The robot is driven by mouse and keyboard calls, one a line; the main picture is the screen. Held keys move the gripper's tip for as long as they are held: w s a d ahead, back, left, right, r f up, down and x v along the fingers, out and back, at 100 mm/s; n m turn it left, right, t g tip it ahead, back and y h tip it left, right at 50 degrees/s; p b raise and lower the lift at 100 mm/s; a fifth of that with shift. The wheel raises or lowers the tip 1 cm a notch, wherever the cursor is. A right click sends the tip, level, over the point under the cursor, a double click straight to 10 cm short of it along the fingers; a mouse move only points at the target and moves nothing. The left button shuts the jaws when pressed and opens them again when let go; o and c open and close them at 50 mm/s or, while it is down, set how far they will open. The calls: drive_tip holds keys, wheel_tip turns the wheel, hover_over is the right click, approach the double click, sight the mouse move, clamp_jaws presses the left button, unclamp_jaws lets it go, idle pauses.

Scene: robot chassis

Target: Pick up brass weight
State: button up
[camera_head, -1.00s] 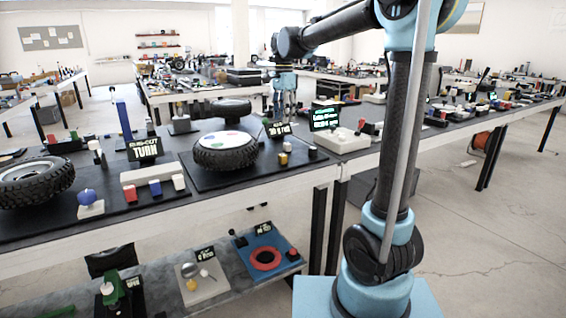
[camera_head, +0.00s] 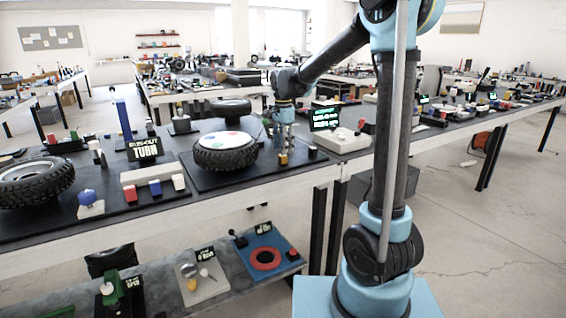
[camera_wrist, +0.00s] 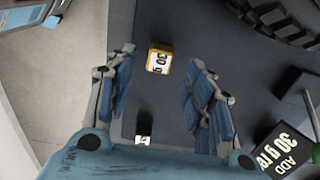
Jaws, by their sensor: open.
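The brass weight is a small yellow-gold block with a white "30 g" label, seen in the wrist view (camera_wrist: 159,60) near the tips of my fingers. In the head view the brass weight (camera_head: 283,159) stands on the black mat right of the tire, just below my gripper. My gripper (camera_wrist: 160,78) is open and empty, with one blue finger to each side of the weight's line. In the head view my gripper (camera_head: 285,145) points down over the mat. I cannot tell the exact height gap.
A black block with a white label (camera_wrist: 144,130) lies between the fingers, closer to my palm. An "ADD 30 g" sign (camera_wrist: 284,150) stands at lower right in the wrist view. A tire with a white top (camera_head: 225,158) stands left of the gripper. A lit display box (camera_head: 340,138) is at right.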

sight(283, 157)
drive_tip(key=shift+f, duration=2.6)
drive_tip(key=c, duration=1)
